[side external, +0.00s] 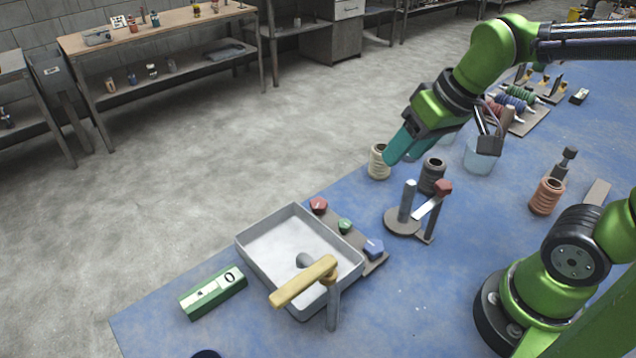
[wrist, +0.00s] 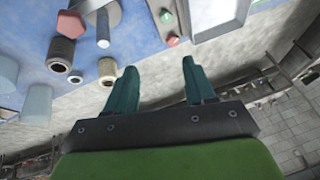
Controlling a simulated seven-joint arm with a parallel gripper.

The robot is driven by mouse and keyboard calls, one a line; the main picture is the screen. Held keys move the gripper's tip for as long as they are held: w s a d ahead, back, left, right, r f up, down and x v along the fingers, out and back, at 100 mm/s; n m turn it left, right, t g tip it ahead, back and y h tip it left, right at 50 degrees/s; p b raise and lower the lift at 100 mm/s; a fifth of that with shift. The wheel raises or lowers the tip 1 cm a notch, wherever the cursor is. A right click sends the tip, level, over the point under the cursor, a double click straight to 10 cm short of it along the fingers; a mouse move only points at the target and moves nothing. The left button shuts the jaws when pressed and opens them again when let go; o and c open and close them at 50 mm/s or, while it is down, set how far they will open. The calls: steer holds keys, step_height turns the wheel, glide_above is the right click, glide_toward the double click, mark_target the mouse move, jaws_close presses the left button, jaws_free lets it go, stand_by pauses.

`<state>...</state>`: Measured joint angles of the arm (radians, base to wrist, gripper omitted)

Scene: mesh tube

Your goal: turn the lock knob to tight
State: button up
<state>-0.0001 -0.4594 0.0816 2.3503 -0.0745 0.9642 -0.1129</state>
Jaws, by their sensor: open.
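My gripper (side external: 394,157) has teal fingers. It is in the air above the far side of the blue table, near the beige spool. In the wrist view its fingers (wrist: 158,70) are apart with nothing between them. A stand with a round base (side external: 398,226) carries a pale upright post and a flat arm with a red many-sided knob (side external: 443,187) on top. The red knob also shows at the upper left of the wrist view (wrist: 71,24), apart from my fingers. I see no lock or tight marking, so I cannot confirm which knob is the lock knob.
A beige spool (side external: 379,162) and a dark spool (side external: 432,175) stand near the stand. A strip with red (side external: 318,205), green (side external: 345,226) and blue (side external: 373,247) knobs lies beside a grey tray (side external: 262,272). A yellow-handled lever (side external: 305,281) overhangs the tray.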

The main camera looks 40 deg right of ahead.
mark_target(344, 223)
steer(key=w+a+f+n+g+h, duration=0.1)
steer(key=w+a+n+g, duration=0.2)
steer(key=n, duration=0.5)
steer(key=w+a+f+n+g+h, duration=0.1)
steer(key=w+a+f+n+g, duration=0.1)
steer(key=w+n, duration=0.5)
steer(key=shift+n, duration=0.9)
steer(key=f, duration=0.5)
steer(key=s+f, duration=0.1)
steer(key=f, duration=0.4)
steer(key=s+f, duration=0.1)
steer(key=f, duration=0.4)
steer(key=shift+f, duration=0.35)
jaws_close()
